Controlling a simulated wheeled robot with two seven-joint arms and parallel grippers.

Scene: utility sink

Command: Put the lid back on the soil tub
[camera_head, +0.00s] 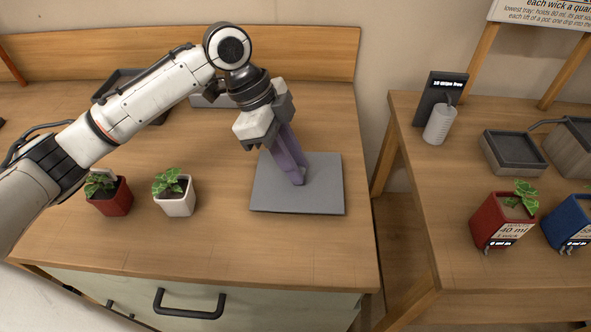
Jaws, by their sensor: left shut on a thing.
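A flat grey square plate (325,195), which looks like the lid, is at the right part of the left table. My left gripper (298,178) reaches down over its middle, with its purple fingers shut at the plate's centre. The fingers hide whatever small grip part they hold. I cannot tell whether the plate rests on the table or is slightly above it. No soil shows. A dark, open-looking container (118,80) behind my left arm may be the soil tub, but the arm covers much of it. My right gripper is out of view.
A red pot (112,200) and a white pot (177,200) with plants stand left of the plate. A grey item (208,101) lies behind the arm. The right table holds a grey tray (512,152), a white cylinder (440,123), and red (497,222) and blue pots (572,222).

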